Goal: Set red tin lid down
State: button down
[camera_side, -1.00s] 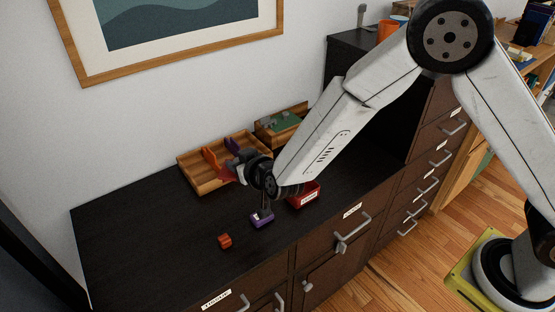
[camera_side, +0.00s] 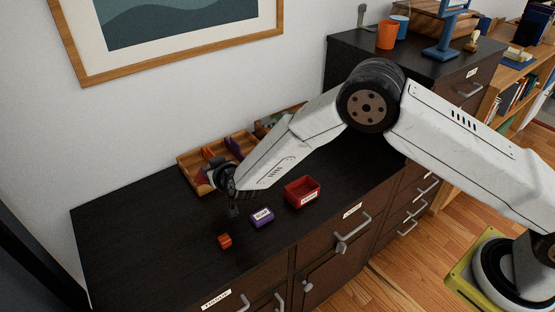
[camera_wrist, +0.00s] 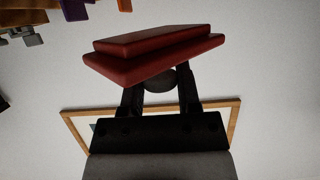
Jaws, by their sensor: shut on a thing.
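My gripper (camera_wrist: 160,85) is shut on the dark knob of the red tin lid (camera_wrist: 155,48), seen in the wrist view. The lid is a stepped red slab held out beyond the fingertips. In the side view my gripper (camera_side: 218,178) is above the back left part of the black cabinet top, in front of the wooden tray. The lid shows there only as a small dark red patch (camera_side: 202,175) beside the gripper, overlapping the tray in the picture. The red tin (camera_side: 301,193) stands open on the cabinet top, to the right of my gripper.
A purple labelled box (camera_side: 262,217) and an orange block (camera_side: 224,241) are on the cabinet top (camera_side: 130,220) near its front. The wooden tray (camera_side: 187,163) holds orange and purple pieces. The left part of the top is clear. The wall is behind.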

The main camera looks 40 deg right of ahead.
jog(key=shift+w+a+f, duration=0.1)
jog(key=shift+w+f, duration=0.3)
jog(key=shift+f, duration=0.05)
jog(key=shift+w+a+f, duration=0.1)
jog(key=shift+w+f, duration=0.15)
jog(key=shift+f, duration=1.55)
jog(key=shift+f, duration=0.6)
jog(key=shift+c, duration=1.6)
grip_release()
jog(key=shift+r, duration=0.15)
